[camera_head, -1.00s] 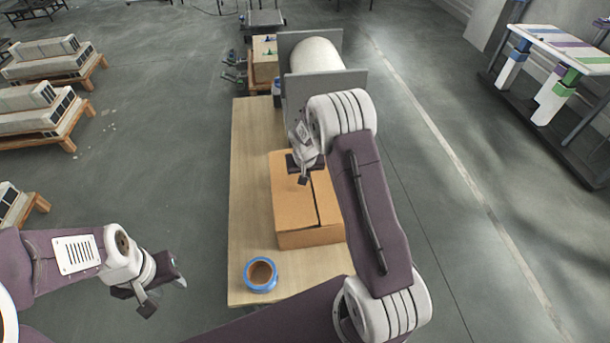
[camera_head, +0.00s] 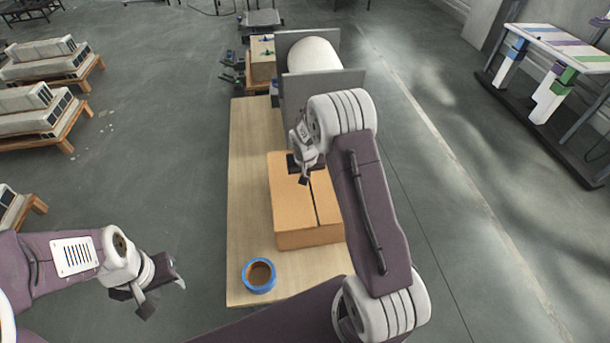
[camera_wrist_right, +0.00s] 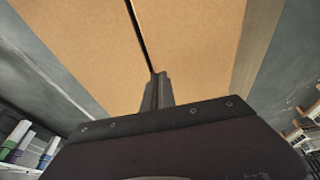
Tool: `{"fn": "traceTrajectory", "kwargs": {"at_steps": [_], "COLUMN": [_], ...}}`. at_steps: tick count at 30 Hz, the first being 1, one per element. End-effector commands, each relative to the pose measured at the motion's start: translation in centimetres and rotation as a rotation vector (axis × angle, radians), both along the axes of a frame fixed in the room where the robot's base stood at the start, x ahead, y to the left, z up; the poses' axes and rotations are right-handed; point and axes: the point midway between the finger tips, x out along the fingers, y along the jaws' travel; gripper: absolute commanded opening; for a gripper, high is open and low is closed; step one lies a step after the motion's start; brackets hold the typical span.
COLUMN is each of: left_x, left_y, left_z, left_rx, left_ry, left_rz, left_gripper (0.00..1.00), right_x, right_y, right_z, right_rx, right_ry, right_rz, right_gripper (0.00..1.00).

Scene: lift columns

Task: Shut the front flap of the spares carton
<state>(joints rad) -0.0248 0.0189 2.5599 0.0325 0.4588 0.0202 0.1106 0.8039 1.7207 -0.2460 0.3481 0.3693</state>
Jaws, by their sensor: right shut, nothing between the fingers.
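The spares carton (camera_head: 292,210) is a brown cardboard box on the wooden table. Its top looks flat, with a dark narrow seam between two panels; the seam also shows on the carton in the right wrist view (camera_wrist_right: 195,50). My right arm hides part of its right side. My right gripper (camera_head: 303,178) is over the far part of the carton top; in the right wrist view its fingers (camera_wrist_right: 158,90) are shut, empty, at the seam. Whether they touch the cardboard I cannot tell. My left gripper (camera_head: 163,292) is off the table at the lower left, its fingers apart and empty.
A grey-plated white cylinder (camera_head: 314,56) stands behind the carton. Pallets with pale blocks (camera_head: 40,110) are on the floor at left. The table's left strip is clear.

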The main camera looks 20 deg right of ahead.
Motion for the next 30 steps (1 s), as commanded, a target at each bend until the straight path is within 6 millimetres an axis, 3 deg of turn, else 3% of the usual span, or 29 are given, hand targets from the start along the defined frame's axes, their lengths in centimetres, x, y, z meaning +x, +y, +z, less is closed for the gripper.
{"fn": "traceTrajectory", "kwargs": {"at_steps": [6,12,14,18,22,30], "left_x": [0.0,0.0,0.0,0.0,0.0,0.0], "left_y": [0.0,0.0,0.0,0.0,0.0,0.0], "left_z": [0.8,5.1,3.6,3.5,3.6,3.6], "left_rx": [0.0,0.0,0.0,0.0,0.0,0.0], "left_ry": [0.0,0.0,-0.001,0.001,0.0,0.0], "left_rz": [0.0,0.0,0.0,0.0,0.0,0.0], "left_gripper": [0.37,0.37,0.37,0.37,0.37,0.37], "right_x": [0.1,0.4,-0.2,-1.4,-2.1,-2.7], "right_y": [0.0,-0.2,-0.2,-0.2,-0.2,-0.2], "right_z": [0.9,6.0,6.5,10.0,12.4,13.8], "right_rx": [0.0,0.0,-0.001,-0.001,0.0,0.001], "right_ry": [-0.001,-0.003,-0.006,-0.006,-0.004,0.0], "right_rz": [0.0,0.0,0.001,0.001,0.001,0.001], "right_gripper": [0.0,0.0,0.0,0.0,0.0,0.0]}}
